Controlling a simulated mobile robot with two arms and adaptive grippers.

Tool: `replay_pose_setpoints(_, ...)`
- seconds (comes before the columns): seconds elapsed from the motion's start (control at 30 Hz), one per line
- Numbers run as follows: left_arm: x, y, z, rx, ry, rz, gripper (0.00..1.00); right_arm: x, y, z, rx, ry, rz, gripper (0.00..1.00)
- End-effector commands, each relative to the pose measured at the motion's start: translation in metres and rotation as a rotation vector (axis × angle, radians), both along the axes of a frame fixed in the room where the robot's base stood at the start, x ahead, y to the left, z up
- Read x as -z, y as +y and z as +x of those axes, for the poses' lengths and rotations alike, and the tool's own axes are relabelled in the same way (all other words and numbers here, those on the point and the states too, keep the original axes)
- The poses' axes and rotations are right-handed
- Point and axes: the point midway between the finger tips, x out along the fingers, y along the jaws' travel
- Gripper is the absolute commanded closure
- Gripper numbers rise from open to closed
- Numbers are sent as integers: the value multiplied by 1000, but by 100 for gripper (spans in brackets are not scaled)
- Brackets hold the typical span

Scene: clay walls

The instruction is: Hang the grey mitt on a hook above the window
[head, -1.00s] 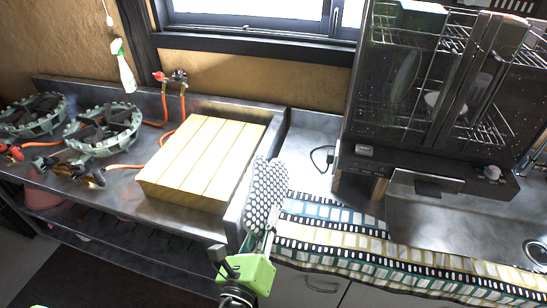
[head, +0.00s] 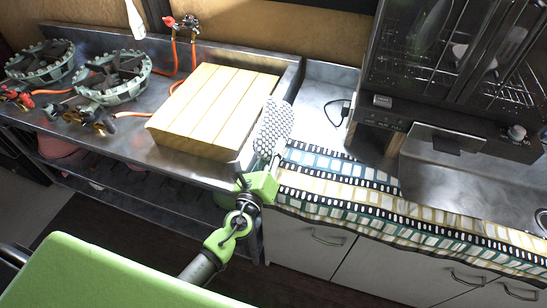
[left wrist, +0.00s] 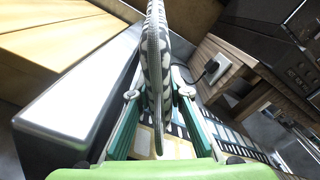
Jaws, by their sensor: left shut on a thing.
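The grey mitt (head: 273,127) has a white dotted pattern and stands up from my left gripper (head: 268,174) in the head view. The gripper is shut on its lower end, and the mitt is above the counter's front edge. In the left wrist view the mitt (left wrist: 158,75) appears edge-on between the two fingers (left wrist: 157,110). The window and any hooks above it are outside the head view; only the wall (head: 235,22) below shows. My right gripper is not in view.
A wooden block (head: 213,110) lies on the steel counter left of the mitt. Gas burners (head: 113,76) stand farther left. A film-strip patterned cloth (head: 350,195) covers the counter's front at right. A dark glass-fronted appliance (head: 455,75) stands at the right.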

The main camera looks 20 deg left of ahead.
Motion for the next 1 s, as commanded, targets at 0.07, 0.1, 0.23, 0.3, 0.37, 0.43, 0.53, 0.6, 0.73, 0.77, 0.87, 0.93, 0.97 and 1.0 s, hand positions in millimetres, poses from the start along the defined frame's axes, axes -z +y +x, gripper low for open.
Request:
replay_pose_setpoints(0.07,7,2,5,0,0,2,100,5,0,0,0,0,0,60)
replay_pose_setpoints(0.1,12,3,8,-1,-1,2,100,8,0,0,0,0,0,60)
replay_pose_setpoints(0.23,32,3,8,1,2,4,100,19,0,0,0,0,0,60)
replay_pose_setpoints(0.3,36,3,8,0,0,1,100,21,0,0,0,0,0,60)
replay_pose_setpoints(0.37,37,3,8,-1,-1,1,100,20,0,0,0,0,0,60)
replay_pose_setpoints(0.43,36,3,8,-1,-1,0,100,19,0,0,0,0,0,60)
replay_pose_setpoints(0.53,35,3,8,-1,-1,0,100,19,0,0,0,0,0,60)
replay_pose_setpoints(0.6,36,3,8,-1,-1,0,100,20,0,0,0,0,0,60)
replay_pose_setpoints(0.73,41,3,8,0,0,-1,100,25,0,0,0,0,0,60)
replay_pose_setpoints(0.77,40,3,8,0,0,-1,77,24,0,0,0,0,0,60)
replay_pose_setpoints(0.87,39,3,8,0,0,-1,66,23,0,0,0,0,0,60)
replay_pose_setpoints(0.93,39,3,8,0,0,0,66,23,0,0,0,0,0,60)
replay_pose_setpoints(0.97,39,3,8,0,0,0,66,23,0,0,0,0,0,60)
replay_pose_setpoints(1.0,39,3,8,0,0,0,66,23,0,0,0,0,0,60)
